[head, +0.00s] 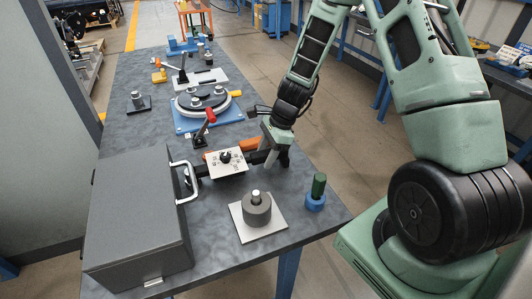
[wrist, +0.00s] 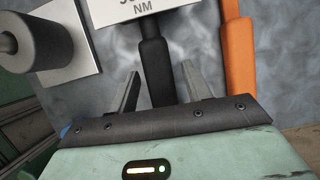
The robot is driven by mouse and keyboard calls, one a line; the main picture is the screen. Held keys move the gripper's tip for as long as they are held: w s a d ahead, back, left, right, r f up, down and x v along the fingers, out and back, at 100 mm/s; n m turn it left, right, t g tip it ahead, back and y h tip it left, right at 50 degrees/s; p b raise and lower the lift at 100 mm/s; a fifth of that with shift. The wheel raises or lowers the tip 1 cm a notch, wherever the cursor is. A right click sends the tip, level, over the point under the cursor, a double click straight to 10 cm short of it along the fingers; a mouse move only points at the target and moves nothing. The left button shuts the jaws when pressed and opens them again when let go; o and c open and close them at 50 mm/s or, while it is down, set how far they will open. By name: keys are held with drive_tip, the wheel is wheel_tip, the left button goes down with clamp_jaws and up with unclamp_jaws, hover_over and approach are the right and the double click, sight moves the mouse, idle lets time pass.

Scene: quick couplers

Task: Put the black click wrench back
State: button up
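The black click wrench lies on the grey bench, its black handle (head: 257,157) pointing right toward my gripper. In the wrist view, the handle (wrist: 155,70) runs between my two fingers. A white plate (head: 225,162) sits at the wrench's middle; its print ends in "NM" in the wrist view (wrist: 138,8). My gripper (head: 269,163) is at the handle's right end. In the wrist view, my gripper (wrist: 160,72) is open, with visible gaps on both sides of the handle. I cannot tell how deep the handle sits between the fingers.
An orange handle (wrist: 238,60) lies close beside the black one. A grey box (head: 140,215) with a metal handle stands left. A dark cylinder (head: 256,210) on a light plate and a green-and-blue piece (head: 317,193) stand in front. A round fixture (head: 205,102) is behind.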

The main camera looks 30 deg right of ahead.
drive_tip(key=shift+f+b, duration=0.2)
drive_tip(key=shift+b, duration=0.1)
drive_tip(key=s+b+v, duration=0.1)
drive_tip(key=b+v, duration=0.1)
drive_tip(key=v, duration=1.6)
drive_tip(key=s+a+n+g+h, duration=0.1)
drive_tip(key=s+a+n, duration=0.3)
drive_tip(key=a+n, duration=0.4)
drive_tip(key=s+a+n+g, duration=0.1)
drive_tip(key=s+a+n, duration=0.35)
drive_tip(key=a, duration=0.55)
drive_tip(key=s+a+n+h, duration=0.1)
drive_tip(key=s+a+n, duration=0.3)
drive_tip(key=s+n, duration=0.3)
drive_tip(key=s+a+n+t+h, duration=0.1)
drive_tip(key=s+a+n, duration=0.2)
drive_tip(key=s+n, duration=0.4)
drive_tip(key=shift+s+a+r+n+h, duration=0.3)
drive_tip(key=shift+s+a+n, duration=0.1)
drive_tip(key=shift+n, duration=0.65)
